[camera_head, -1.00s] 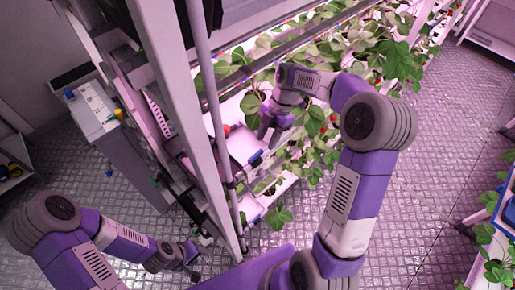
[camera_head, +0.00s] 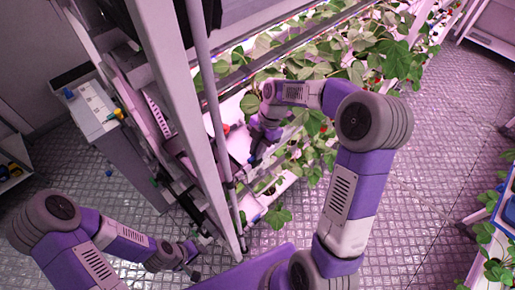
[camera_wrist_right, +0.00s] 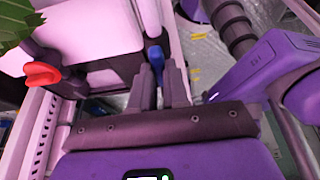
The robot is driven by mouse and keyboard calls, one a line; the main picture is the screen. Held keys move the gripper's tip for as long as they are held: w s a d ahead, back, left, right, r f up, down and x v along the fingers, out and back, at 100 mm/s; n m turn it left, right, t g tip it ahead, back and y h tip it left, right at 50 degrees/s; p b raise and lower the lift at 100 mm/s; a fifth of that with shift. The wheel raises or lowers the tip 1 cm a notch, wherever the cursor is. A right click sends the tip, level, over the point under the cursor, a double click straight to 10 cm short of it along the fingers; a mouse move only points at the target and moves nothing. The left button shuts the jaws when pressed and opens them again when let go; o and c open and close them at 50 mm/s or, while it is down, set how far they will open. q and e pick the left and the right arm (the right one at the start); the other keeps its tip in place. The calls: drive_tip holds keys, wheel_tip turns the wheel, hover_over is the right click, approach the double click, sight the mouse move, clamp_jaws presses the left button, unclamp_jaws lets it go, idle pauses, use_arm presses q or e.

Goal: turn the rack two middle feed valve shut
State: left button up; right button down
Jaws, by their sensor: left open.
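A blue valve handle (camera_wrist_right: 156,58) shows in the right wrist view, just beyond and between the fingertips of my right gripper (camera_wrist_right: 161,75). The two fingers are apart, with nothing clasped between them; I cannot tell whether they touch the handle. In the head view my right gripper (camera_head: 253,157) points down at the rack front and largely hides that handle. A red handle (camera_wrist_right: 42,73) sits to the left in the wrist view and shows at the rack in the head view (camera_head: 227,129). My left gripper (camera_head: 190,256) is open and empty, low beside the rack post.
A white rack post (camera_head: 180,110) and a thin grey pole (camera_head: 208,95) stand left of my right gripper. Strawberry plants (camera_head: 385,60) fill the rack shelves. A grey cabinet (camera_head: 130,160) stands at the left. The floor at right (camera_head: 440,150) is clear.

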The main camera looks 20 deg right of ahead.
idle(0.4)
drive_tip(key=m+b, duration=0.1)
drive_tip(key=m, duration=0.1)
drive_tip(key=m+t+b, duration=0.1)
drive_tip(key=m+b, duration=0.1)
drive_tip(key=shift+s+f, duration=0.1)
drive_tip(key=shift+s, duration=0.1)
drive_tip(key=m+t+b, duration=0.2)
drive_tip(key=m+b, duration=0.1)
drive_tip(key=m, duration=0.1)
drive_tip(key=shift+s, duration=0.15)
drive_tip(key=m+t, duration=0.1)
drive_tip(key=m, duration=0.1)
drive_tip(key=m+h+b, duration=0.1)
drive_tip(key=m, duration=0.1)
drive_tip(key=shift+s+a+m+t, duration=0.15)
drive_tip(key=shift+s+m+t, duration=0.05)
drive_tip(key=shift+m+t, duration=0.2)
drive_tip(key=shift+s+a+m+t+h+b, duration=0.1)
drive_tip(key=shift+m+t+h+b, duration=0.3)
drive_tip(key=shift+m, duration=0.9)
drive_tip(key=shift+a+m+t+h+b, duration=0.1)
drive_tip(key=shift+m+h+b, duration=0.5)
drive_tip(key=shift+m, duration=0.7)
drive_tip(key=c, duration=1.1)
unclamp_jaws()
drive_tip(key=shift+r, duration=0.25)
